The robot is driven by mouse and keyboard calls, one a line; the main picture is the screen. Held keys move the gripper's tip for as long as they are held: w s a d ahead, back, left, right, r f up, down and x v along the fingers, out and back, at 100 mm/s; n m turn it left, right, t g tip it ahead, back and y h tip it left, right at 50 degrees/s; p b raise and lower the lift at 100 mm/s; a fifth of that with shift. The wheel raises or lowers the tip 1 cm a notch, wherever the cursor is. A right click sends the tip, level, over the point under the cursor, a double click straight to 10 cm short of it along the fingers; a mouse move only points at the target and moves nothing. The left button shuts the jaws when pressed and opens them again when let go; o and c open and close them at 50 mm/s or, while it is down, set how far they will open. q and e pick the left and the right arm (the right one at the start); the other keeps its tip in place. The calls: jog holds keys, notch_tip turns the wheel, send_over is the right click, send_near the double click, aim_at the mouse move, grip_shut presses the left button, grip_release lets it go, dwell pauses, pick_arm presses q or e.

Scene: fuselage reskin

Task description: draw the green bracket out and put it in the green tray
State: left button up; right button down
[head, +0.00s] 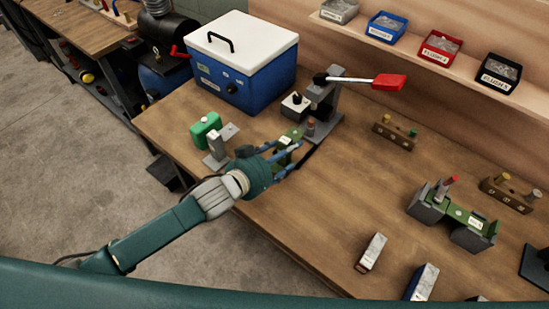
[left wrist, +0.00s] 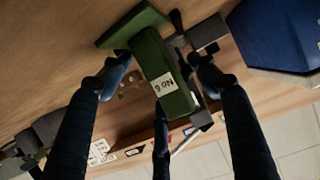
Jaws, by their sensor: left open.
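A green bracket (head: 287,141) stands at the press on the bench, partly hidden by my left gripper (head: 284,159) in the head view. In the left wrist view the bracket (left wrist: 152,57) has a flat flange and a long arm with a white number label. My left gripper (left wrist: 162,80) is open, its fingers spread on both sides of the bracket; I cannot tell whether they touch it. Another green bracket (head: 460,213) lies across two grey blocks at the right, with a red-topped pin near it. I see no green tray. My right gripper is not in view.
A lever press (head: 322,101) with a red handle stands just behind my gripper. A blue cooler (head: 240,75) is behind left, and a green object (head: 205,128) stands by a grey bracket. Small bins line the back shelf. The bench's middle front is clear.

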pick_arm(q)
jog(key=v, duration=1.1)
jog(key=shift+a, duration=0.2)
jog(key=shift+s+f, duration=0.1)
jog(key=shift+f, duration=0.05)
jog(key=s+a+f+n+g+y, duration=0.2)
jog(key=s+a+f+g+y, duration=0.2)
jog(key=s+a+f, duration=0.45)
jog(key=s+a+f+n+g+y, duration=0.3)
jog(key=s+a+g, duration=0.15)
jog(key=s, duration=0.65)
notch_tip(320, 180, down, 29)
jog(key=s+b, duration=0.3)
jog(key=s+a+f+g+b, duration=0.1)
jog(key=s+a+f, duration=0.2)
jog(key=s+f, duration=1.3)
jog(key=shift+s+f+m+y+b, duration=0.2)
jog(key=shift+f+m+y+b, duration=0.1)
jog(key=shift+f+b, duration=0.15)
